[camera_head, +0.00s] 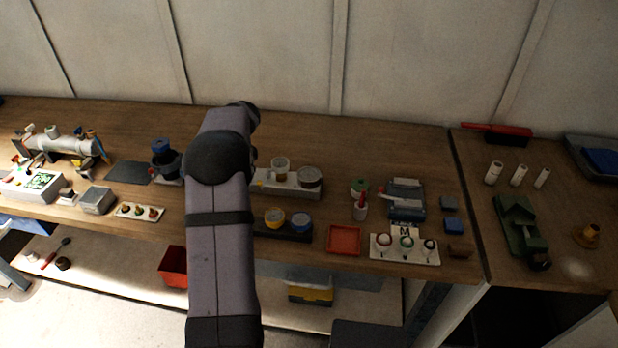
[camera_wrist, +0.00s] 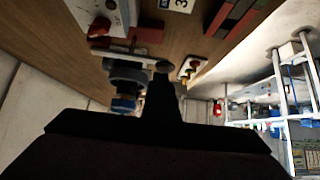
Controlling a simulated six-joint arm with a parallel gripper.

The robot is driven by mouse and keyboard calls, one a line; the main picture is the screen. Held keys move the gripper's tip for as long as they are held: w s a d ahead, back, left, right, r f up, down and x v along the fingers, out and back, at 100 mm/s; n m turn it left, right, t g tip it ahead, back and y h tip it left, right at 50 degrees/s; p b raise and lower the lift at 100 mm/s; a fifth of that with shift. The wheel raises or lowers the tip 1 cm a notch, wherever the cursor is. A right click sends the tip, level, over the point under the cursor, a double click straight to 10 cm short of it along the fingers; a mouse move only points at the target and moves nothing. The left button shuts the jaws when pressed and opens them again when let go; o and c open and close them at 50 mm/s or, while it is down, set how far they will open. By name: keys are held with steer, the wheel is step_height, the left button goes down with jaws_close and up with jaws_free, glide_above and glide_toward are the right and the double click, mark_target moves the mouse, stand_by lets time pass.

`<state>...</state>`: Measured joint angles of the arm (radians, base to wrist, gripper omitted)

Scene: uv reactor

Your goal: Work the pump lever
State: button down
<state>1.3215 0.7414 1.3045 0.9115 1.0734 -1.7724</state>
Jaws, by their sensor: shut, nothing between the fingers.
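A dark round device with a blue top (camera_head: 162,152), which looks like the pump, stands on the bench left of my arm. What looks like the same device (camera_wrist: 125,75) shows in the wrist view, left of my gripper (camera_wrist: 162,68). My gripper is a dark silhouette there, shut and empty, with its tips close beside the device's plate; I cannot tell whether they touch. In the head view my forearm hides the gripper. I cannot clearly make out a pump lever in either view.
A horizontal grey cylinder with fittings (camera_head: 65,146) and a control box with a green screen (camera_head: 20,186) stand at the left. A grey block (camera_head: 97,200) and a white strip with knobs (camera_head: 139,212) lie near the front edge. A red tray (camera_head: 344,240) lies right of my arm.

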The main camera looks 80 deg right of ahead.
steer(key=shift+r+p, duration=0.3)
steer(key=shift+r, duration=1.2)
